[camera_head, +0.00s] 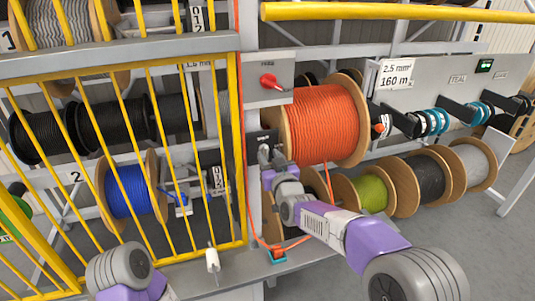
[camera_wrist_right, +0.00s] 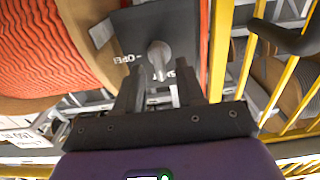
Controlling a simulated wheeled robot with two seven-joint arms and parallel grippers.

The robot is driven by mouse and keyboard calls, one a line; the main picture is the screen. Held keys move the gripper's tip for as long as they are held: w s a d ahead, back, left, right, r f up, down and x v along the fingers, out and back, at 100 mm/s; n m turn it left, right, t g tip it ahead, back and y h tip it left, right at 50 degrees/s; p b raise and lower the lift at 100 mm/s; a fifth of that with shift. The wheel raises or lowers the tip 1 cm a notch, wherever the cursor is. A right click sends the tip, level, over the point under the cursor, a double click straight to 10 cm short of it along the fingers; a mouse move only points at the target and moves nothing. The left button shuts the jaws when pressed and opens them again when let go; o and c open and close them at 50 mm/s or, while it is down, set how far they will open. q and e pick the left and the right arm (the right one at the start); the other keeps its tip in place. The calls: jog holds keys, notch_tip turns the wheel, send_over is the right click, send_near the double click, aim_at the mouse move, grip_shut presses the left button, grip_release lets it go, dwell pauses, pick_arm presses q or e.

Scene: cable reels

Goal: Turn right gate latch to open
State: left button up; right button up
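The gate latch is a dark plate (camera_wrist_right: 150,25) with a pale grey knob (camera_wrist_right: 158,58) and partly readable "OPEN" lettering, seen in the right wrist view. In the head view, the plate (camera_head: 259,139) sits on the post right of the yellow barred gate (camera_head: 146,110), and my gripper partly hides it. My right gripper (camera_wrist_right: 160,76) is open, one finger on each side of the knob in the picture. Whether the fingers touch it is unclear. In the head view the right gripper (camera_head: 268,157) is at the plate. Only part of my left arm shows; its gripper is out of view.
A large orange cable reel (camera_head: 322,122) is close right of the latch. A red rotary switch (camera_head: 270,81) is on a grey panel above. Blue (camera_head: 129,190) and black cable reels stand behind the gate bars. Green (camera_head: 371,193) and other reels sit lower right. Grey floor lies right.

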jog(key=shift+x, duration=1.05)
grip_shut()
